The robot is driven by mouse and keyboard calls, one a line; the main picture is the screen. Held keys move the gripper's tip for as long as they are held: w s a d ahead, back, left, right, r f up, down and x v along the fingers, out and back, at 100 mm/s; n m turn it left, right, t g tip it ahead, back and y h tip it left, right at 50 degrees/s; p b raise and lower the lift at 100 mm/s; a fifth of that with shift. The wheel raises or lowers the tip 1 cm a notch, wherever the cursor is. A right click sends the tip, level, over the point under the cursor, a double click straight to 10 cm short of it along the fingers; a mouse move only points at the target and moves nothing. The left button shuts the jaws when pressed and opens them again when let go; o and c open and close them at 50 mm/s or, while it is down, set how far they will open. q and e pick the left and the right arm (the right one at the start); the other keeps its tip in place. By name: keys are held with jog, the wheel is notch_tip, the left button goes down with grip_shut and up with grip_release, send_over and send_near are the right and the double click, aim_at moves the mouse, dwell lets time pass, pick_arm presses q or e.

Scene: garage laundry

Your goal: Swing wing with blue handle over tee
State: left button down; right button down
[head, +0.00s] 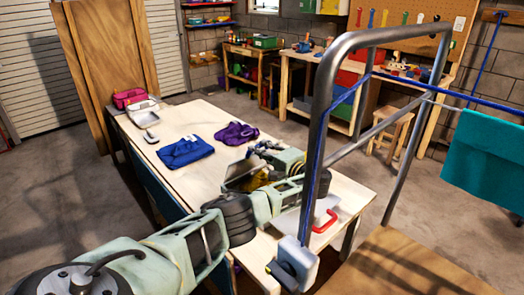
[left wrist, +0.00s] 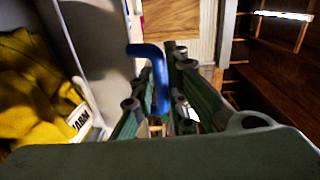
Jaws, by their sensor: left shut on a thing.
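The yellow tee (head: 250,181) lies within the grey folding board on the table, partly hidden by my left arm. In the left wrist view the tee (left wrist: 35,85) is at the left with a white label reading WARM. The grey wing (head: 241,170) stands raised and tilted beside the tee; it also shows in the left wrist view (left wrist: 98,35). My left gripper (head: 262,148) is at the wing's upper edge. In the left wrist view it is shut on the bent blue handle (left wrist: 150,55). A red handle (head: 326,221) sits on the board's near side. My right gripper is not in view.
A blue folded garment (head: 186,151), a purple garment (head: 236,133) and a tray (head: 139,107) with a pink bundle (head: 129,98) lie farther along the table. A metal tube frame (head: 318,130) rises at the right. A teal towel (head: 485,160) hangs at the far right.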

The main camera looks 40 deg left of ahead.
pick_arm(q)
jog(key=shift+s+a+f, duration=0.1)
jog(key=shift+s+f, duration=0.15)
jog(key=shift+f, duration=0.5)
jog(key=c, duration=2)
grip_release()
jog(key=shift+c, duration=0.2)
jog(key=shift+w+a+f, duration=0.15)
jog(key=shift+a+f, duration=0.1)
jog(key=shift+a, duration=0.05)
jog(key=shift+d+r, duration=0.1)
jog(key=d, duration=0.4)
jog(key=s+d+r, duration=0.1)
jog(key=d, duration=0.7)
jog(key=shift+s+r, duration=0.15)
jog(key=shift+s, duration=0.05)
